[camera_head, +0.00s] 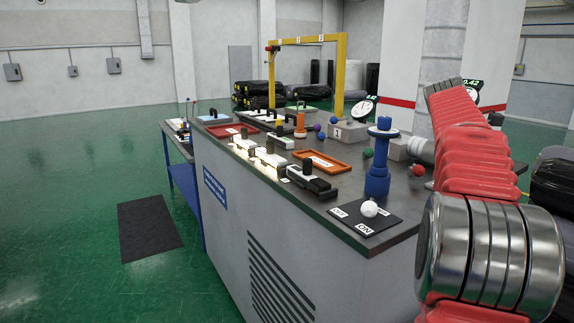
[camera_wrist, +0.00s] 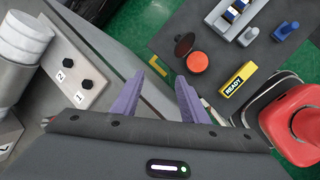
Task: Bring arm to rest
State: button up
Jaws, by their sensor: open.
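My arm (camera_head: 470,170), with red ribbed covers and shiny metal rings, rises on the right side of the head view and reaches over the right end of the workbench. My gripper (camera_wrist: 161,80) shows in the wrist view with two purple fingers spread apart. Nothing is held between them. The fingers are above a gap beside a grey surface, with green floor visible beyond. In the head view I cannot make out the gripper's fingers.
A yellow frame (camera_head: 340,75) stands behind. The wrist view shows a panel with black knobs (camera_wrist: 68,83) and a yellow READY block (camera_wrist: 238,80). Green floor lies open at left.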

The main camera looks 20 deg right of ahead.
jog(key=w+a+r+m+t+h, duration=0.1)
jog(key=w+a+r+m+t, duration=0.2)
jog(key=a, duration=0.5)
jog(key=a+f, duration=0.1)
jog(key=a, duration=0.4)
jog(key=a+f+m+t+y, duration=0.1)
jog(key=a, duration=0.5)
jog(key=a+m+t, duration=0.1)
jog(key=a, duration=0.5)
jog(key=shift+w+f, duration=0.15)
jog(key=shift+f, duration=0.25)
jog(key=s+a+f+m+y, duration=0.1)
jog(key=s+a+f, duration=0.2)
jog(key=a+f, duration=0.2)
jog(key=s+a+f+m+t+y, duration=0.1)
jog(key=s+a+f, duration=0.3)
jog(key=a, duration=0.8)
jog(key=s+a+f+m+t+y, duration=0.1)
jog(key=s+a+f+y, duration=0.2)
jog(key=a+f, duration=0.5)
jog(key=shift+s+a, duration=0.3)
jog(key=shift+s, duration=0.4)
jog(key=shift+c, duration=0.4)
